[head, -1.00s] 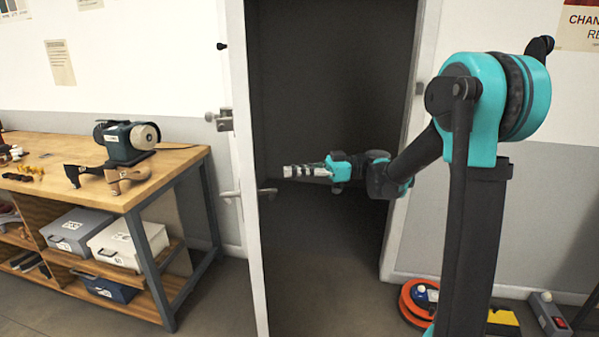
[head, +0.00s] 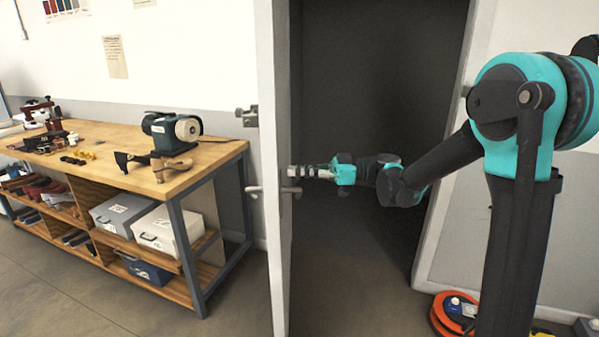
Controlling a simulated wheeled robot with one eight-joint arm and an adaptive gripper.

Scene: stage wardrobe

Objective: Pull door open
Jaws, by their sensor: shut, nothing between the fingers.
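The white door (head: 273,120) stands open, seen nearly edge-on, left of the dark doorway (head: 375,90). One lever handle (head: 253,189) shows on its left side and another (head: 291,190) on its right side. A metal latch fitting (head: 247,116) sits higher up, on the left side. My gripper (head: 292,171) is shut and empty. It reaches across the doorway, its tips close to the door's right face just above the right-side handle. I cannot tell whether the tips touch the door.
A wooden workbench (head: 215,155) with a grinder (head: 170,132) and tools stands left of the door, with boxes on its lower shelf. The white door frame (head: 447,150) bounds the doorway on the right. An orange reel (head: 440,318) lies on the floor at right.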

